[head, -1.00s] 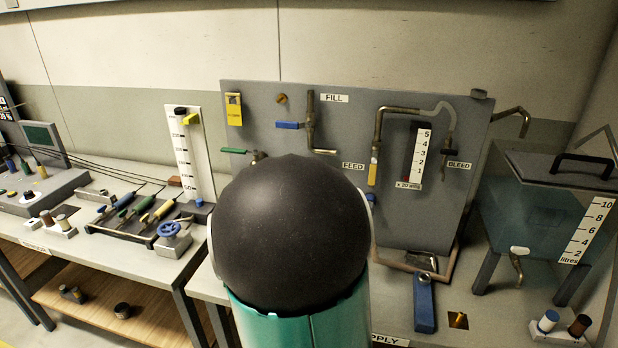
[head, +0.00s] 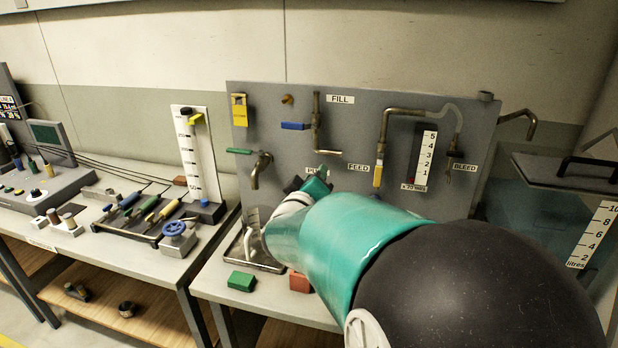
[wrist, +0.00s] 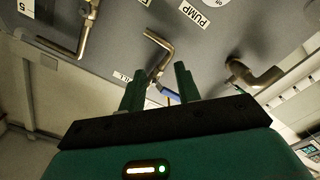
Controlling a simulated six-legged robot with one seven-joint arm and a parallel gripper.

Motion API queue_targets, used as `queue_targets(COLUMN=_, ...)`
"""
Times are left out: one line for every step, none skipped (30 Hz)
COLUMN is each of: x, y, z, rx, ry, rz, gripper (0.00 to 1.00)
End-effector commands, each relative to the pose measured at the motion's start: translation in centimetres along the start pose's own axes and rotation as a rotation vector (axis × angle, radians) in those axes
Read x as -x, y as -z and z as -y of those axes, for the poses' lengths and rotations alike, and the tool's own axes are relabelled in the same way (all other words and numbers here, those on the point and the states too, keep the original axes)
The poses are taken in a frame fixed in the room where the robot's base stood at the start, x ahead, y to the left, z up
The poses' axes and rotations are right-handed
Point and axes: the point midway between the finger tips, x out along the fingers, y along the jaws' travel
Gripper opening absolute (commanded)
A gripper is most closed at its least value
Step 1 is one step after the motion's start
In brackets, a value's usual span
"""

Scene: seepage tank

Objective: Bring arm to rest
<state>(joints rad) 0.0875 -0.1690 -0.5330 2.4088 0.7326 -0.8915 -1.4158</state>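My arm (head: 340,235) reaches from the lower right of the head view toward the grey panel (head: 265,130). Its large black joint and teal link cover the panel's lower right part. My gripper (head: 318,178) is small and partly hidden in front of the panel, close to the PUMP label. In the wrist view my gripper (wrist: 158,72) shows two green fingers standing apart with nothing between them. Behind them the wrist view shows the panel, tilted, with a brass pipe (wrist: 160,45) and the PUMP label (wrist: 193,17). I see no contact with the panel.
A metal sink tray (head: 240,262), a green block (head: 241,281) and a red block (head: 299,282) lie below my arm. A tool tray (head: 140,232) and a blue-wheeled valve (head: 178,238) stand on the left bench. A lidded tank (head: 570,170) stands at the right.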

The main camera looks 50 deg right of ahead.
Motion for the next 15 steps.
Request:
queue_targets(x=0.0, y=0.0, z=0.0, rx=0.000, ry=0.000, rz=0.000, gripper=0.33)
queue_targets(x=0.0, y=0.0, z=0.0, rx=0.000, ry=0.000, rz=0.000, gripper=0.33)
queue_targets(x=0.0, y=0.0, z=0.0, rx=0.000, ry=0.000, rz=0.000, gripper=0.33)
queue_targets(x=0.0, y=0.0, z=0.0, rx=0.000, ry=0.000, rz=0.000, gripper=0.33)
queue_targets(x=0.0, y=0.0, z=0.0, rx=0.000, ry=0.000, rz=0.000, gripper=0.33)
queue_targets(x=0.0, y=0.0, z=0.0, rx=0.000, ry=0.000, rz=0.000, gripper=0.33)
queue_targets(x=0.0, y=0.0, z=0.0, rx=0.000, ry=0.000, rz=0.000, gripper=0.33)
queue_targets(x=0.0, y=0.0, z=0.0, rx=0.000, ry=0.000, rz=0.000, gripper=0.33)
queue_targets(x=0.0, y=0.0, z=0.0, rx=-0.001, ry=0.001, rz=-0.001, gripper=0.33)
queue_targets(x=0.0, y=0.1, z=0.1, rx=-0.004, ry=0.005, rz=-0.003, gripper=0.33)
queue_targets(x=0.1, y=0.3, z=0.2, rx=-0.010, ry=0.014, rz=-0.007, gripper=0.33)
queue_targets(x=0.3, y=0.7, z=0.7, rx=-0.024, ry=0.037, rz=-0.018, gripper=0.33)
queue_targets(x=0.6, y=1.1, z=1.1, rx=-0.040, ry=0.062, rz=-0.029, gripper=0.33)
queue_targets(x=0.9, y=1.7, z=1.7, rx=-0.061, ry=0.097, rz=-0.043, gripper=0.33)
queue_targets(x=1.7, y=2.8, z=2.7, rx=-0.096, ry=0.157, rz=-0.066, gripper=0.33)
